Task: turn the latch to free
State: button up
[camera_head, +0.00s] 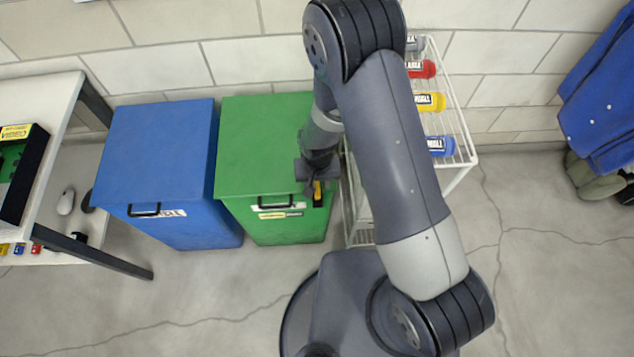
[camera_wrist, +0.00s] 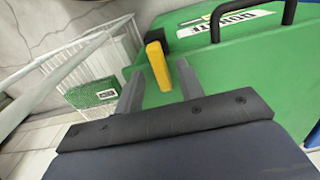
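The latch is a small yellow bar (camera_head: 317,189) on a black mount, at the upper right of the green bin's front (camera_head: 290,228). In the wrist view the yellow latch (camera_wrist: 157,65) stands between the two grey fingers of my gripper (camera_wrist: 158,68). The fingers are apart, with a visible gap on each side of the latch. My gripper (camera_head: 309,183) is close to the front of the green bin in the head view, partly covering the area by the latch. The bin's black handle (camera_head: 276,204) and a label are left of the latch. The lid is down.
A blue bin (camera_head: 160,150) stands left of the green one. A white wire rack (camera_head: 458,125) with coloured bottles stands close on the right. A white table (camera_head: 40,95) is at far left. Blue clothing (camera_head: 605,95) hangs at far right. The floor in front is clear.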

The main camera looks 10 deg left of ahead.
jog(key=shift+f, duration=0.6)
jog(key=shift+c, duration=0.2)
grip_shut()
